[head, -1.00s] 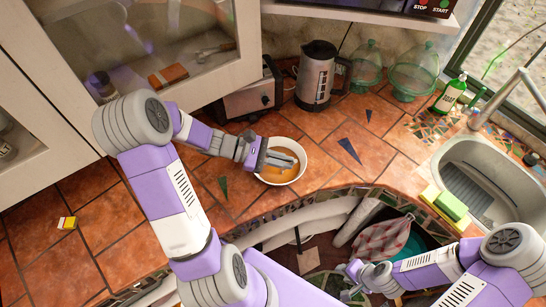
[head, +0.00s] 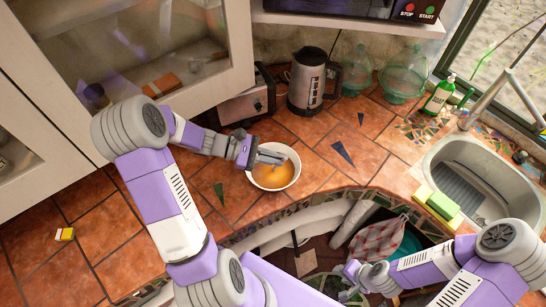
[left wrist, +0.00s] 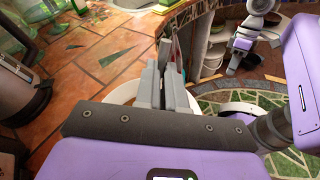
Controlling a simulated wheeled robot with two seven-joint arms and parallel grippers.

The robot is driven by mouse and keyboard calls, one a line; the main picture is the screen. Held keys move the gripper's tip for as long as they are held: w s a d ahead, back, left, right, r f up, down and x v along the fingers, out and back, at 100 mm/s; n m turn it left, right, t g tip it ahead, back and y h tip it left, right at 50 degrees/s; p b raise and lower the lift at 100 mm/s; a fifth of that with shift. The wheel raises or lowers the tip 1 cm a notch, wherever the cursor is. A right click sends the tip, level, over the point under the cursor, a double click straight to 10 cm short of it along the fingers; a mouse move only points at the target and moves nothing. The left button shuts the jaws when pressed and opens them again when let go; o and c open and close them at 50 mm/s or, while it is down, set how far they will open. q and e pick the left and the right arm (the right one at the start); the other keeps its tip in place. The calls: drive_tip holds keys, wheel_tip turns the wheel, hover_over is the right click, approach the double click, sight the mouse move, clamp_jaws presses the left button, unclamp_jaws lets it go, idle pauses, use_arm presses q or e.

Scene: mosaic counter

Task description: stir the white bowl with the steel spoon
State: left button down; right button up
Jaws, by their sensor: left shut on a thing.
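The white bowl (head: 291,181) stands on the tiled counter near its curved front edge, with orange-yellow contents inside. Its rim also shows behind the fingers in the left wrist view (left wrist: 125,94). My left gripper (head: 272,157) is over the back part of the bowl, its fingers close together and shut on a thin thing. This fits the steel spoon, but the fingers hide most of it and I cannot make out its bowl end. My right gripper (head: 348,280) is low at the front, away from the bowl, with its fingers apart and empty.
A toaster (head: 248,104) and a kettle (head: 307,80) stand behind the bowl. Glass jars (head: 404,80), a green bottle (head: 438,95), sponges (head: 438,203) and a sink (head: 470,160) are to the right.

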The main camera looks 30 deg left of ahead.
use_arm(q)
wheel_tip(320, 180, up, 10)
drive_tip(key=d+p, duration=0.2)
drive_tip(key=p, duration=0.5)
drive_tip(key=shift+s, duration=0.45)
drive_tip(key=shift+d+f, duration=0.15)
